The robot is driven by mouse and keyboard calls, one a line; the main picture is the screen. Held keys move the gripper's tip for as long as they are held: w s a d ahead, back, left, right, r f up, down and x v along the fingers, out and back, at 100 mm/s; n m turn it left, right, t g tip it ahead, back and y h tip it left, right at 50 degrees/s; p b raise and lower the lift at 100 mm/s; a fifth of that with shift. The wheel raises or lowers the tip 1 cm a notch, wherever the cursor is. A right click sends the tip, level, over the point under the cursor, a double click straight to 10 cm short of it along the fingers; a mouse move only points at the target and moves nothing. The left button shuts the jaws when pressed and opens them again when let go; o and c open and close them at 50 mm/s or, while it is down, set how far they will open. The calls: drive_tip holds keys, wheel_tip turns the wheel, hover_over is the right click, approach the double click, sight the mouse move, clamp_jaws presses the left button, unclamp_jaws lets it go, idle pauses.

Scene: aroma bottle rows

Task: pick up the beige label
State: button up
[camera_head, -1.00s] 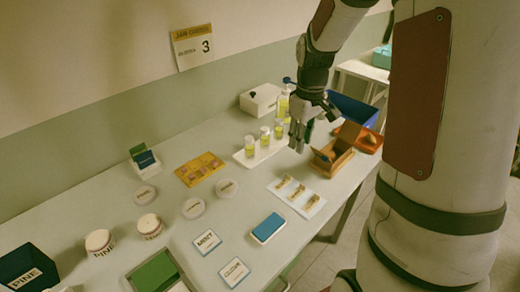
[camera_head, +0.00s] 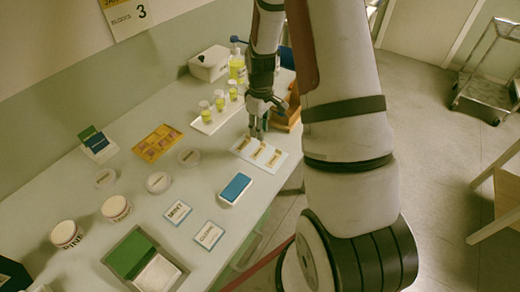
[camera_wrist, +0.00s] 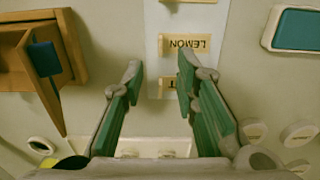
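Several beige labels lie in a row on a white card (camera_head: 268,170); the middle label (camera_head: 259,153) and the right label (camera_head: 274,160) show in the head view. In the wrist view one label (camera_wrist: 189,45) reads LEMON upside down. Another label (camera_wrist: 167,83) lies between my fingertips in the picture, its right part hidden behind a finger and its word mostly covered. My gripper (camera_head: 258,132) is above the far end of the card. In the wrist view my gripper (camera_wrist: 160,76) is open, with green finger pads and nothing held. Contact with the label cannot be told.
A wooden box (camera_wrist: 75,42) stands left of the card in the wrist view. A white rack (camera_head: 225,116) with several yellow bottles stands beside the card in the head view. A blue-topped block (camera_head: 235,188) lies nearer.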

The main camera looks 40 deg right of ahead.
sight(258, 150)
drive_tip(key=shift+f+p, duration=0.45)
drive_tip(key=shift+f, duration=1.95)
clamp_jaws()
